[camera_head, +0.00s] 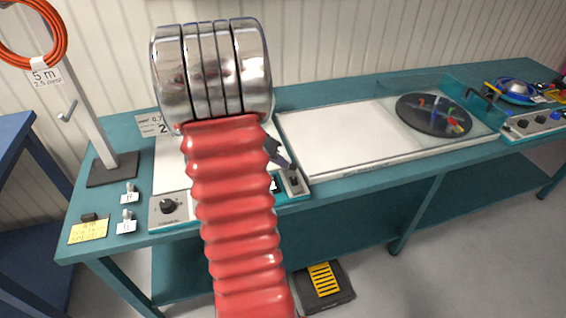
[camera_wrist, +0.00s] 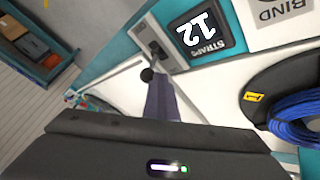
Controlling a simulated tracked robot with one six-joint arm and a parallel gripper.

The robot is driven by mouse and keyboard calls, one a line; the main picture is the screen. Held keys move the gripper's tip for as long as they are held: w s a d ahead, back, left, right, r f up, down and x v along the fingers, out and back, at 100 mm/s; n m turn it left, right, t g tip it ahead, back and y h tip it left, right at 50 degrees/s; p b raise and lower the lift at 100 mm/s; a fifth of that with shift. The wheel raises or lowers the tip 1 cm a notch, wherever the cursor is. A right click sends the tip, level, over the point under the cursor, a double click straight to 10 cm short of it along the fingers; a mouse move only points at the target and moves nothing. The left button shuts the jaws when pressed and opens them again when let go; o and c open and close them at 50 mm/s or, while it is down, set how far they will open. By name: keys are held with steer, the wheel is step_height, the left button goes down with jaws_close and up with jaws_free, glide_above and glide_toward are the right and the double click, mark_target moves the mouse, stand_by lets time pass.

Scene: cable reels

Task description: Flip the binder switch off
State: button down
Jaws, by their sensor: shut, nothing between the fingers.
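The binder (camera_head: 172,192) is a white and teal unit on the bench, largely hidden behind my arm. Its switch (camera_head: 294,181) is a small dark lever on a grey plate at the front right corner. In the wrist view the switch (camera_wrist: 147,74) shows a round black knob on a lever, beside the "12 STRAPS" display (camera_wrist: 208,32). My gripper (camera_head: 285,161) is shut and empty, its tips close to the switch. In the wrist view the closed fingers (camera_wrist: 160,88) point at the lever, beside the knob. I cannot tell whether they touch it.
A dial (camera_head: 167,206) sits on the binder's front left. A clear-covered unit with a dark disc (camera_head: 432,115) stands to the right. A post with an orange cable coil (camera_head: 62,40) stands at left. A blue cable reel (camera_wrist: 296,120) lies near my fingers. A pedal (camera_head: 324,284) is below.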

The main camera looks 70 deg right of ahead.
steer(key=shift+s+a, duration=0.7)
steer(key=shift+a, duration=0.3)
steer(key=shift+w+d, duration=0.1)
steer(key=shift+d, duration=0.05)
steer(key=shift+w+d+f, duration=0.35)
steer(key=shift+d, duration=0.15)
steer(key=shift+w+r, duration=0.1)
steer(key=shift+w, duration=0.05)
steer(key=shift+w+r, duration=0.1)
steer(key=shift+w, duration=0.1)
steer(key=w, duration=0.1)
steer(key=w+r, duration=0.1)
steer(key=w, duration=0.1)
steer(key=shift+w+a+r, duration=0.1)
steer(key=shift+a+r, duration=0.05)
steer(key=shift+a, duration=0.1)
steer(key=w+a+r, duration=0.1)
steer(key=a+r, duration=0.3)
steer(key=a, duration=0.4)
steer(key=shift+a+r, duration=0.35)
